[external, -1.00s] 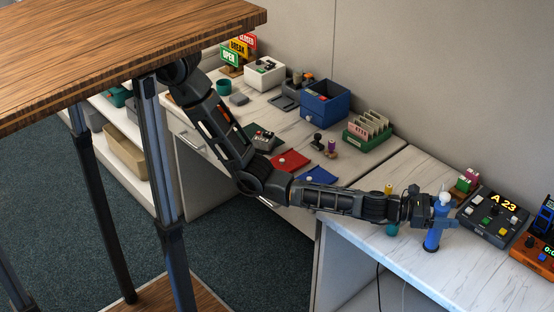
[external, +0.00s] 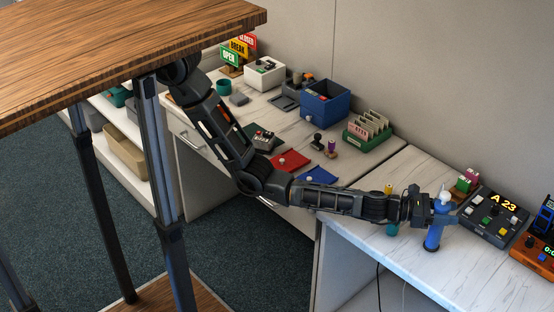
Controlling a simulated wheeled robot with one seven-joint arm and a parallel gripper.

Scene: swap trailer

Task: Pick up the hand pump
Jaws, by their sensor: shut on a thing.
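The hand pump (external: 434,236) is a blue upright cylinder with a pale top, on the right counter in the external view. My gripper (external: 440,218) reaches it from the left, around its upper body, and is shut on it. The fingers are small and partly hidden by the pump. The pump is close to upright, and its base appears at or very near the counter top; I cannot tell whether there is a gap.
A dark console reading "A 23" (external: 492,216) stands just right of the pump, with an orange device (external: 536,256) beyond it. A teal ball (external: 391,229) lies left of the pump beneath my arm. The counter's front (external: 470,272) is clear.

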